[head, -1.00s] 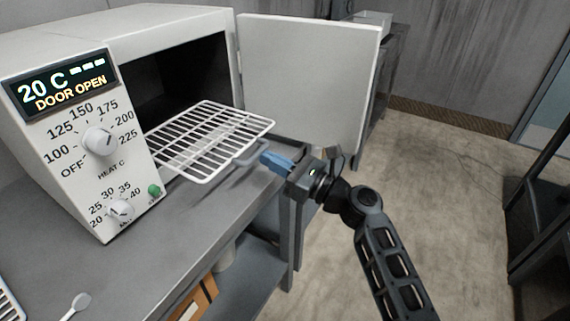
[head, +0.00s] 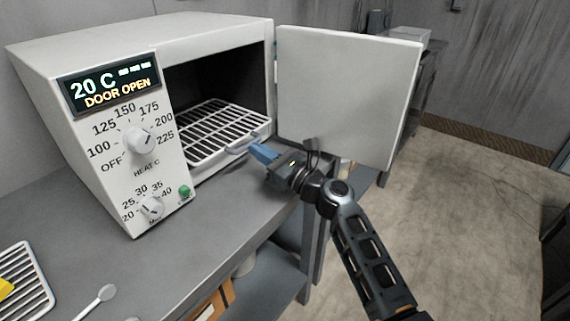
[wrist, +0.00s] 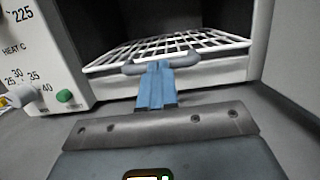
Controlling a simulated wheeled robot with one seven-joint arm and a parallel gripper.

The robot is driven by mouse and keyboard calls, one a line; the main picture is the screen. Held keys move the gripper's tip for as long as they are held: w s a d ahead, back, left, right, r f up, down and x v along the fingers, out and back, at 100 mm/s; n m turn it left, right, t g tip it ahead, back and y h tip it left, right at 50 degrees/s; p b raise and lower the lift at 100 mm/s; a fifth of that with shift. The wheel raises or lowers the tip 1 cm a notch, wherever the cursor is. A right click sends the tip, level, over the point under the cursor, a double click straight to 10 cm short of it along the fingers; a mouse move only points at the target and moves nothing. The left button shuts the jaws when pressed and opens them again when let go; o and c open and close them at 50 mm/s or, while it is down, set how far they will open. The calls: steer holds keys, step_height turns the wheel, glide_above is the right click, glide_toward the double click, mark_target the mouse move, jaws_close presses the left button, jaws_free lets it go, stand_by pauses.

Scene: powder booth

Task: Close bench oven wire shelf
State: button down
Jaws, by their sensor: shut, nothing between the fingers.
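The white bench oven (head: 160,50) stands on the bench with its door (head: 345,95) swung open to the right. Its display reads 20 C and DOOR OPEN. The wire shelf (head: 215,128) lies mostly inside the oven, its front edge near the opening. A grey handle (head: 243,146) is on the shelf's front; it also shows in the wrist view (wrist: 160,63). My gripper (head: 262,153) is shut and empty, its blue fingertips right at the handle. In the wrist view the fingertips (wrist: 155,82) overlap the handle's middle; contact looks likely but is not certain.
The heat knob (head: 141,141) and a lower knob (head: 151,207) face front, with a green button (head: 185,192) beside them. A wire rack (head: 24,280) and a spoon-like tool (head: 93,302) lie at the front left. The bench (head: 215,225) before the oven is clear.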

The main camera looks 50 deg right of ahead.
mark_target(236, 137)
steer(key=w+b, duration=0.1)
steer(key=w, duration=0.6)
steer(key=shift+w+a+f, duration=0.1)
steer(key=shift+w+a, duration=0.05)
steer(key=shift+w, duration=0.2)
steer(key=shift+w+r, duration=0.25)
